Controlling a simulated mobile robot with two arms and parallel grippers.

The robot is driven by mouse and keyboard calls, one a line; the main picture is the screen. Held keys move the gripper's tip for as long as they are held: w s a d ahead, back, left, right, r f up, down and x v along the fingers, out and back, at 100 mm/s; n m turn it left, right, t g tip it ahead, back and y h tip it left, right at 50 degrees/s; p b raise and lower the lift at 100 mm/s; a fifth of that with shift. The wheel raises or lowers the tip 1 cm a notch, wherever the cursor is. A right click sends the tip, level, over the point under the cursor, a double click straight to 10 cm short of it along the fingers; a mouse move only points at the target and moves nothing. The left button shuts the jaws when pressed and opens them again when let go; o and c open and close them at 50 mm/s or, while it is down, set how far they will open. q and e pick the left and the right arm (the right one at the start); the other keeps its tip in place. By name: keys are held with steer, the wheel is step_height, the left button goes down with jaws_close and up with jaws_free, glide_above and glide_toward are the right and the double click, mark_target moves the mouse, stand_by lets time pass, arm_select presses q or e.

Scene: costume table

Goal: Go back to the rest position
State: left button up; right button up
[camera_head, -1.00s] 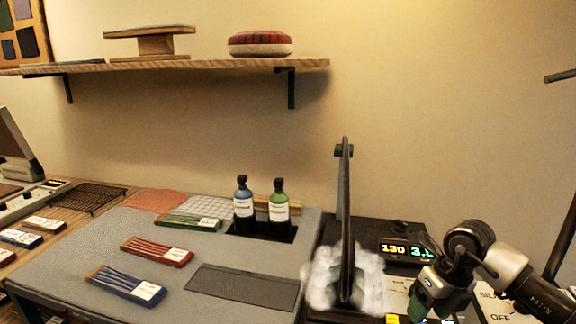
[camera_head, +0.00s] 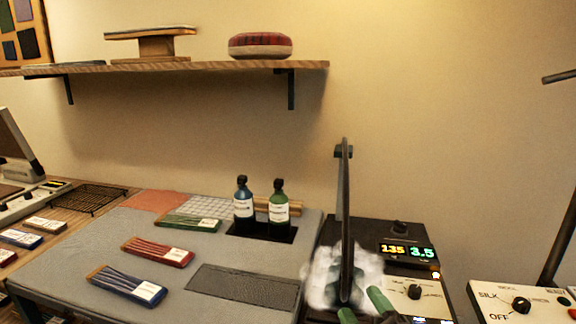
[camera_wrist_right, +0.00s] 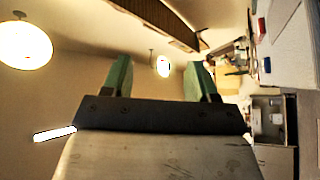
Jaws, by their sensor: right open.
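My right gripper (camera_head: 362,306) shows at the bottom edge of the head view, only its green fingertips in sight. It is in front of the black press machine (camera_head: 345,215) with white steam. In the right wrist view the green fingers (camera_wrist_right: 159,75) stand wide apart with nothing between them. My left gripper is not in view.
The machine's displays (camera_head: 407,251) read 135 and 3.5. A white control box (camera_head: 520,298) stands to the right. Two bottles (camera_head: 244,208) stand on the grey mat (camera_head: 230,255) with several coloured packets.

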steer(key=s+d+f+m+g+h, duration=0.3)
steer(key=d+f+m+h, duration=0.3)
steer(key=f+m+h, duration=0.2)
steer(key=s+d+f+m+g, duration=0.1)
steer(key=s+f+m+g, duration=0.2)
steer(key=s+f+g, duration=0.55)
steer(key=s+d+f+m+g, duration=0.15)
steer(key=s+f+g, duration=0.3)
steer(key=s, duration=0.75)
step_height(320, 180, down, 27)
steer(key=s+g, duration=0.2)
steer(key=s+d+f+p, duration=0.1)
steer(key=s+d+f, duration=0.1)
steer(key=s+f, duration=1.3)
steer(key=shift+s+g, duration=0.3)
steer(key=shift+g, duration=0.1)
